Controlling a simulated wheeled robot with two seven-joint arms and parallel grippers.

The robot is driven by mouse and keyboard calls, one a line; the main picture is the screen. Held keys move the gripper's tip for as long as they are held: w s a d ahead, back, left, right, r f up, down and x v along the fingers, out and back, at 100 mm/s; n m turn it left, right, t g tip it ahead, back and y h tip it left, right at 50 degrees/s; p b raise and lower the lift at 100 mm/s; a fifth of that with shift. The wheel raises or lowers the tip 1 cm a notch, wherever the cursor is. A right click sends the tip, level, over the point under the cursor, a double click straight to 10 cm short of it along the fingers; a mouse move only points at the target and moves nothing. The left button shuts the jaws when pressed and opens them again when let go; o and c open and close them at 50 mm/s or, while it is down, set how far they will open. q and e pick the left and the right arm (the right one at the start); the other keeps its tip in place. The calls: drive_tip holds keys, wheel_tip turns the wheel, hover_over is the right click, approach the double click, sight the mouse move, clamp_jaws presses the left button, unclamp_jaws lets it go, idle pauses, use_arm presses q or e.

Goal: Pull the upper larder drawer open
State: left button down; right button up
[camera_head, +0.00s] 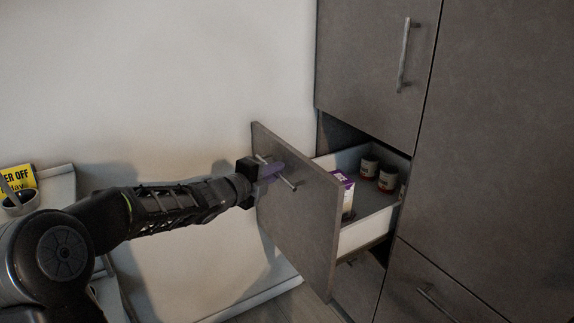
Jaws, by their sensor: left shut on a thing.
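The upper larder drawer (297,226) stands pulled out from the dark grey cabinet, with its white inner walls showing. My left gripper (272,171) is shut on the drawer's metal bar handle (288,182), in front of the upper part of the drawer front. The fingertips are partly hidden by the gripper body. My right gripper is not in view.
A cabinet door (376,65) with a vertical handle is closed above the drawer. A lower drawer (432,292) is closed below. A plain wall is behind my left arm. A pot (19,203) and a yellow sign (17,181) are at the far left.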

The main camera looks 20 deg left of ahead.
use_arm(q)
drive_tip(key=s+a+p, duration=0.2)
drive_tip(key=s+a, duration=0.5)
drive_tip(key=s, duration=0.2)
drive_tip(key=shift+s+a, duration=0.25)
drive_tip(key=shift+a, duration=0.15)
drive_tip(key=c, duration=1.8)
unclamp_jaws()
